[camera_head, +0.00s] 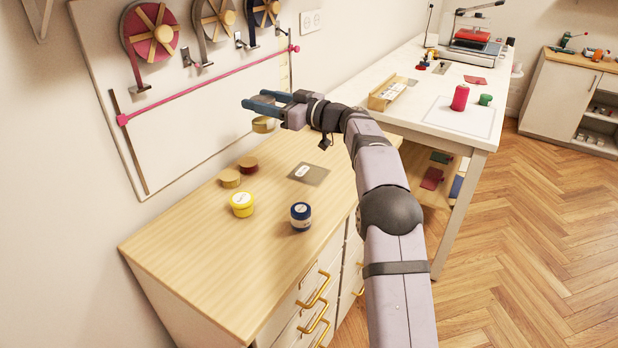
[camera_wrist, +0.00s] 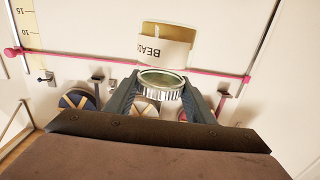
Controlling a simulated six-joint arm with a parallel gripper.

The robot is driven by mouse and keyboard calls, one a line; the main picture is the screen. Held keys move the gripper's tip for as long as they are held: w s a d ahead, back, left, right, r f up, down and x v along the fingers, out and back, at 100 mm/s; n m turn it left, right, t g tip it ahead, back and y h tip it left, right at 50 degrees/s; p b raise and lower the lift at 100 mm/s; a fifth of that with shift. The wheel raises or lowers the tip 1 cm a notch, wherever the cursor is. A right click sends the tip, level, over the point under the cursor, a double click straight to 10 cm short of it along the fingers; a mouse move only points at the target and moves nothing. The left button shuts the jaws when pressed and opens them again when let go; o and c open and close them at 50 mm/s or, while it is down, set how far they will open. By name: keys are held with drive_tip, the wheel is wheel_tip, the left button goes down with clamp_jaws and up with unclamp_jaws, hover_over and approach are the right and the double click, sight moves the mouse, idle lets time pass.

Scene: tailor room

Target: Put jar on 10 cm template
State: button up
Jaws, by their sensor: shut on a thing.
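My gripper (camera_head: 262,102) is raised above the back of the wooden cabinet top, near the wall. It is shut on a jar (camera_head: 264,126), whose gold-toned part hangs below the fingers. In the wrist view the jar's silver ring and greenish glass (camera_wrist: 162,82) lie between my fingers (camera_wrist: 161,92), and a cream part with upside-down "BEAD" lettering (camera_wrist: 165,48) shows beyond. A grey square plate (camera_head: 318,177) with a white label lies flat on the cabinet top, in front of and below the gripper. I cannot read its label, so I cannot tell its size.
The grey plate looks bare. A white table (camera_head: 420,115) adjoins at right.

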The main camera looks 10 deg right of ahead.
drive_tip(key=s+d+f, duration=0.1)
drive_tip(key=d+f, duration=0.7)
drive_tip(key=d, duration=0.5)
drive_tip(key=shift+t, duration=0.3)
drive_tip(key=shift+a+f+b, duration=0.15)
drive_tip(key=shift+f+b, duration=0.2)
drive_tip(key=shift+f, duration=4.7)
drive_tip(key=shift+f, duration=0.1)
drive_tip(key=shift+f, duration=0.15)
drive_tip(key=o, duration=1.5)
drive_tip(key=shift+o, duration=0.2)
drive_tip(key=shift+r, duration=0.25)
drive_tip(key=v, duration=0.6)
drive_tip(key=b+v, duration=0.1)
drive_tip(key=v, duration=0.5)
drive_tip(key=shift+s+r+b, duration=0.15)
drive_tip(key=shift+b, duration=0.15)
